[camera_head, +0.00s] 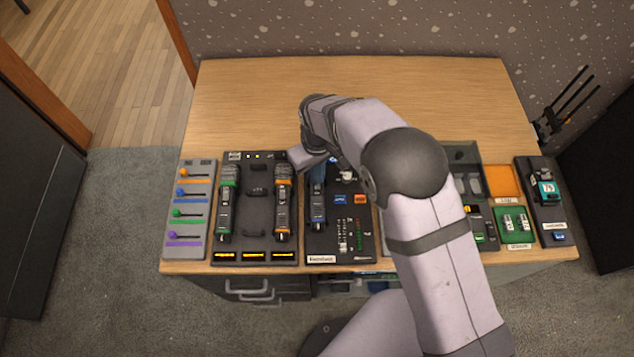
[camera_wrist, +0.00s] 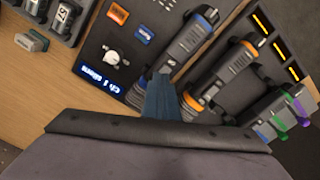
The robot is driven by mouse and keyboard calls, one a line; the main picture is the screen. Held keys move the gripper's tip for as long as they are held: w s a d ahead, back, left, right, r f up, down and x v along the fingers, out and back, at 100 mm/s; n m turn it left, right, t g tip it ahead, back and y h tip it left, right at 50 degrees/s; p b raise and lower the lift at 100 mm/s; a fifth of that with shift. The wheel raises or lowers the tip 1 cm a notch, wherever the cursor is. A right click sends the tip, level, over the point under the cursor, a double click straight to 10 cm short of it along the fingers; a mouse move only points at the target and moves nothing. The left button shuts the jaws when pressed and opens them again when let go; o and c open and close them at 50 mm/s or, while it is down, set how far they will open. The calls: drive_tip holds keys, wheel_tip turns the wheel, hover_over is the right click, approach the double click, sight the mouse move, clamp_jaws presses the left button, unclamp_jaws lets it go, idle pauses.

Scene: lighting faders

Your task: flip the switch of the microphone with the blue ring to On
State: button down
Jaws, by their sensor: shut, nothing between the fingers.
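The microphone with the blue ring (camera_head: 318,209) lies lengthwise on the black middle panel. In the wrist view the same microphone (camera_wrist: 190,42) runs diagonally, with a blue band near its upper end. My gripper (camera_wrist: 162,72) is shut and empty, with its narrow blue-grey fingers reaching the microphone's lower end in that view. They look very close to the body, but I cannot tell whether they touch. The switch and its position cannot be made out. In the head view my wrist covers the area just beyond the microphone's far end.
An orange-ringed microphone (camera_head: 283,207) and a green-ringed one (camera_head: 227,208) lie on the panel to the left. Coloured faders (camera_head: 188,210) are at far left. A white knob (camera_wrist: 112,57) sits close to the fingers. The wooden desk (camera_head: 250,95) is clear at the back.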

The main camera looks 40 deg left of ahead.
wheel_tip(320, 180, up, 7)
drive_tip(key=p, duration=0.4)
drive_tip(key=shift+p, duration=0.4)
drive_tip(key=shift+f, duration=0.1)
idle(0.6)
drive_tip(key=s+d+f+m+g+h, duration=0.1)
drive_tip(key=s+d+f+h, duration=0.15)
drive_tip(key=d, duration=0.65)
drive_tip(key=s+d+f+m+g+h, duration=0.1)
drive_tip(key=s+d, duration=0.3)
drive_tip(key=d, duration=0.5)
drive_tip(key=w+d+r+m+y, duration=0.1)
drive_tip(key=d+r+m, duration=0.3)
drive_tip(key=d, duration=0.5)
drive_tip(key=w+d+r+m+t+y, duration=0.1)
drive_tip(key=w+d+r+m, duration=0.3)
drive_tip(key=d, duration=0.6)
drive_tip(key=w+d+r+m+t+y, duration=0.1)
drive_tip(key=w+d+r+m, duration=0.1)
drive_tip(key=d+r+m, duration=0.3)
drive_tip(key=d+r, duration=0.2)
drive_tip(key=d, duration=0.2)
drive_tip(key=shift+w+d, duration=0.15)
drive_tip(key=shift+d, duration=0.1)
